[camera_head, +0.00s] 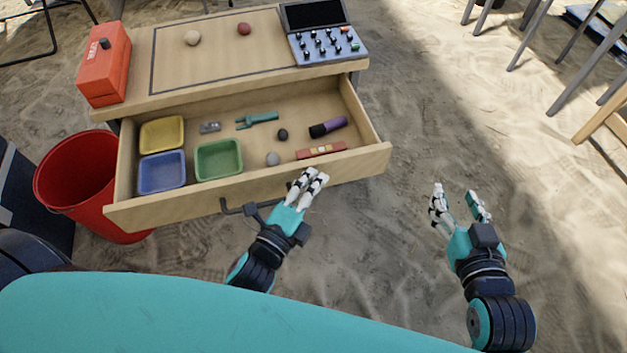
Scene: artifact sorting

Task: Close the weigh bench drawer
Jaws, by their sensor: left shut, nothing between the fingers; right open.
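The weigh bench (130,84) stands ahead with its wooden drawer (372,158) pulled well out. A dark bar handle (232,210) shows on the drawer front, left of my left gripper and partly hidden near it. My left gripper (312,175) is shut and empty at the drawer's front panel, right of the handle; whether it touches the panel I cannot tell. My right gripper (457,190) is open and empty over the sand, to the right of the drawer and apart from it.
The drawer holds yellow (161,134), blue (162,172) and green (219,159) trays and small loose items. A red bucket (70,178) stands close to the drawer's left side. An orange box (104,70) and a button panel (327,46) sit on top. Sand right of the drawer is clear.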

